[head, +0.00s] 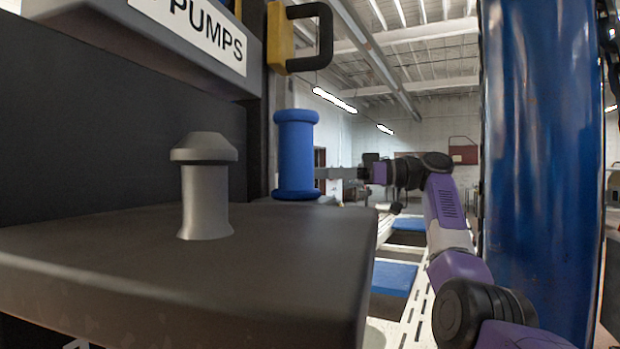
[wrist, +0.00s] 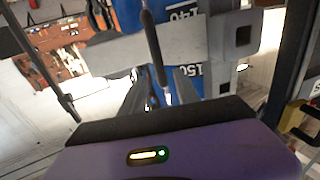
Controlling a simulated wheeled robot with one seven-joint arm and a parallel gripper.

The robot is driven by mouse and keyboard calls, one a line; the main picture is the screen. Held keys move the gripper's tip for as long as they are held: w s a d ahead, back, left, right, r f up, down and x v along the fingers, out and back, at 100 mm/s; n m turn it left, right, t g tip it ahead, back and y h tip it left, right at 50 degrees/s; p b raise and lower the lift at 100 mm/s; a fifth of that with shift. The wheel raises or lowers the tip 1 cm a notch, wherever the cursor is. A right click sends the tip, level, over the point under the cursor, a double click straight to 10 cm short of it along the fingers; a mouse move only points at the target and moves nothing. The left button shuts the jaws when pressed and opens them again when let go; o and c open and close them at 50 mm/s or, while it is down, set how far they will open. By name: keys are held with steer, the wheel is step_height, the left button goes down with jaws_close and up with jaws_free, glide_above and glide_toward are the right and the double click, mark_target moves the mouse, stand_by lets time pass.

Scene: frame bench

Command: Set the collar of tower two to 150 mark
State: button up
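In the wrist view a blue tower (wrist: 188,27) carries white labels; the legible marks are 140 and, nearer my gripper, 150. A grey collar (wrist: 205,45) with a square-holed lug at its right crosses the tower between these two labels. A thin dark bar (wrist: 152,45) stands out in front of the collar. My gripper (wrist: 160,88) has its two grey fingers apart, one on each side of the bar's near end, with a gap visible. In the head view my gripper (head: 358,173) reaches left behind a blue spool-shaped post; the collar cannot be made out clearly there.
In the head view a dark ledge (head: 180,275) fills the lower left, bearing a grey post (head: 205,190) and the blue post (head: 296,150). A PUMPS sign (head: 205,30) and a yellow-mounted black handle (head: 318,40) are above. A large blue column (head: 540,150) stands right of my arm.

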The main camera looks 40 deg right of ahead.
steer(key=shift+v, duration=1.7)
